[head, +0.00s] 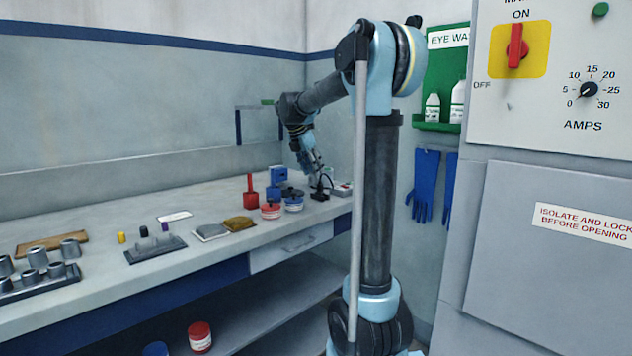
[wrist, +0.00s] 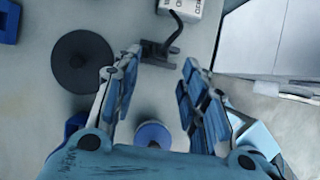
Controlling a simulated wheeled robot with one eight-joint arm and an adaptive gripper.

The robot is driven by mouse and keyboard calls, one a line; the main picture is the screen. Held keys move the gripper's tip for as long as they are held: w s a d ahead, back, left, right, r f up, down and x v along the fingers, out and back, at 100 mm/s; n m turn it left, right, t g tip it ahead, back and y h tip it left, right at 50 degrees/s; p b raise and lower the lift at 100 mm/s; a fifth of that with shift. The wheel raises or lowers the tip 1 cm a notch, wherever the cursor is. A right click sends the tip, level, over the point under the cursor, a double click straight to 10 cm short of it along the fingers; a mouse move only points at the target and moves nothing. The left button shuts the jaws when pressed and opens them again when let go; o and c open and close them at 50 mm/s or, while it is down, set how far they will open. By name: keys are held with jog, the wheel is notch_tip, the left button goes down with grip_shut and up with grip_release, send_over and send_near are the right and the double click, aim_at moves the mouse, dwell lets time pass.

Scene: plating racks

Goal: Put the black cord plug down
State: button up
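The black cord plug (head: 320,196) stands on the bench near its far right end, below my gripper (head: 316,168). In the wrist view the plug (wrist: 157,55) shows as a dark block with a curved black cord rising from it. It lies just beyond the fingertips of my gripper (wrist: 160,68), roughly between their lines. The fingers are spread wide with a clear gap, and nothing is clamped between them. I cannot tell the exact height of the fingertips above the plug.
A white box with buttons (wrist: 181,8) is beyond the plug. A black round lid (wrist: 82,62) is left of the fingers, and a blue-topped jar (wrist: 152,135) shows between them. A red-topped jar (head: 271,211) and a blue box (head: 279,174) stand close by. The bench front is clearer.

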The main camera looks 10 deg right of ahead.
jog(key=v, duration=0.5)
jog(key=shift+s+a+r, duration=0.1)
jog(key=shift+r, duration=0.2)
jog(key=s+d+f+m+y, duration=0.1)
jog(key=s+d+f+m, duration=0.1)
jog(key=s+f+m, duration=0.35)
jog(key=s+d+f+m, duration=0.2)
jog(key=s+m, duration=0.1)
jog(key=s, duration=0.6)
jog(key=s+d+f+m+y, duration=0.1)
jog(key=s+d+f+m, duration=0.1)
jog(key=s+f+m, duration=0.35)
jog(key=s+f+m+y, duration=0.2)
jog(key=s+f+m, duration=0.9)
jog(key=s+f, duration=0.6)
jog(key=s, duration=0.3)
jog(key=shift+a+g, duration=0.25)
jog(key=shift+g, duration=0.15)
jog(key=shift+s+f, duration=0.1)
jog(key=shift+w+f, duration=0.2)
jog(key=shift+w, duration=0.25)
